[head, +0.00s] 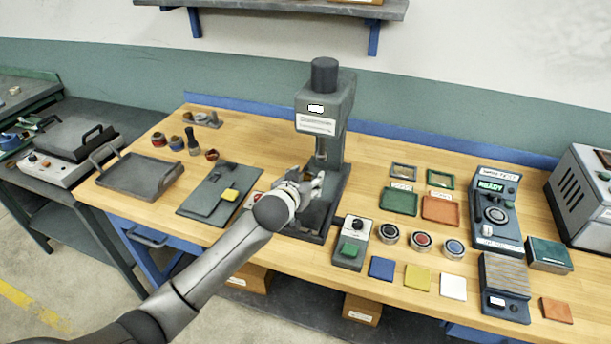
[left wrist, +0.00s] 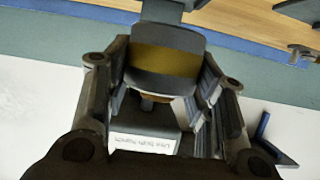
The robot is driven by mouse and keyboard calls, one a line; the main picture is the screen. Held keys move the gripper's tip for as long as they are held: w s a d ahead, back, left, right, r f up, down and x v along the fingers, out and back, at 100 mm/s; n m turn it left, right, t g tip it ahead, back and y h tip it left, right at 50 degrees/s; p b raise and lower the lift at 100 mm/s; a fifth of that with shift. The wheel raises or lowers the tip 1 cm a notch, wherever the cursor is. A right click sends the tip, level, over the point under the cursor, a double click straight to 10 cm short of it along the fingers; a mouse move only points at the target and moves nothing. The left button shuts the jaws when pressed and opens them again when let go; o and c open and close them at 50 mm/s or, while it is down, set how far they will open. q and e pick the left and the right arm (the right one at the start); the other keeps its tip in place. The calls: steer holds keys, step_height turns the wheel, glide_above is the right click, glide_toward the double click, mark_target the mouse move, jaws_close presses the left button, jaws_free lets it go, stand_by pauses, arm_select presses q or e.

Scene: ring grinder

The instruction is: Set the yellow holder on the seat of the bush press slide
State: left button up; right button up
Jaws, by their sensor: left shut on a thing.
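The bush press (head: 325,110) is a tall grey machine with a dark base (head: 330,212) at the middle of the bench. My left gripper (head: 312,184) is at the front of the press, above its base, and hides the slide's seat in the head view. In the left wrist view, my left gripper (left wrist: 168,85) is shut on a rounded grey piece with a broad yellow band, which I take for the yellow holder (left wrist: 166,58). The gripper hides the holder in the head view. Whether the holder touches the slide cannot be told. My right gripper is not in view.
A dark mat (head: 193,208) with a yellow block (head: 230,195) lies left of the press; a grey tray (head: 133,186) is farther left. A grey box with a green button (head: 350,249) stands close at the right, beside several round pieces and coloured tiles.

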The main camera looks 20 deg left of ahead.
arm_select(q)
steer(key=shift+w+f+b, duration=0.1)
steer(key=shift+f+b, duration=0.25)
steer(key=shift+b, duration=0.25)
step_height(320, 180, down, 4)
steer(key=b, duration=0.4)
steer(key=shift+f, duration=0.1)
steer(key=shift+f+b, duration=0.75)
steer(key=shift+f, duration=0.45)
steer(key=o, duration=1.6)
steer(key=shift+o, duration=0.2)
